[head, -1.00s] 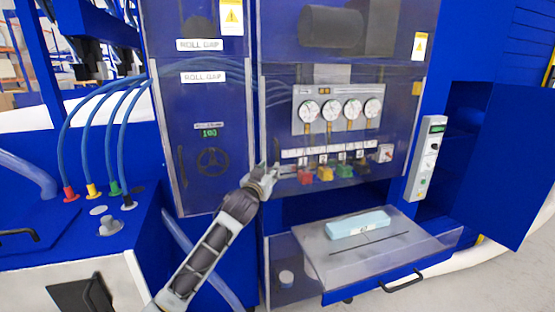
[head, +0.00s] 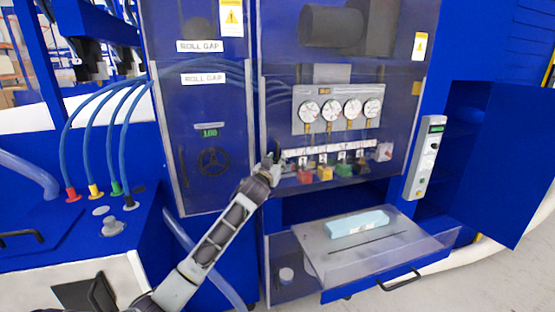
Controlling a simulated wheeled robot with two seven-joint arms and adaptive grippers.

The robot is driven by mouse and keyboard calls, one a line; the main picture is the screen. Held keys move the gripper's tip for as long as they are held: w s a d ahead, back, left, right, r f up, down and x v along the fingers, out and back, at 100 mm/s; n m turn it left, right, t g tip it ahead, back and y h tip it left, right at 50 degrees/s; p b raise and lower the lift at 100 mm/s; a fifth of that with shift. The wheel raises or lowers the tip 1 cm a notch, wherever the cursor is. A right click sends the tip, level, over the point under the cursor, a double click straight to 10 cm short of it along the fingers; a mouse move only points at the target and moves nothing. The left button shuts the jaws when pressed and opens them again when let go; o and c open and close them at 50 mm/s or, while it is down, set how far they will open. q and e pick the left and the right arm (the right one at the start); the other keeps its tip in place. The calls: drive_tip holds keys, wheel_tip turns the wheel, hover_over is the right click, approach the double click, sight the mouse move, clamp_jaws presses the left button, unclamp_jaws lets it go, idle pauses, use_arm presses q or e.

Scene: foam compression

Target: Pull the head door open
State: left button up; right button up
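The head door (head: 345,230) appears to be the clear panel over the gauges on the blue machine; it looks closed. A dark upright handle (head: 277,148) seems to sit near its left edge, partly hidden by my gripper. My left gripper (head: 275,164) is at the lower end of this handle, in front of the door's left edge. Its fingers are too small to tell whether they are open or shut, or whether they touch the handle. My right gripper is not in view.
A narrower roll gap door (head: 205,120) stands to the left. Below are a drawer (head: 400,242) with a light blue block (head: 357,223). A control box (head: 426,158) and an open blue side door (head: 500,160) stand right. Blue hoses (head: 90,125) are at left.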

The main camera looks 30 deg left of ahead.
use_arm(q)
drive_tip(key=shift+x, duration=1.05)
clamp_jaws()
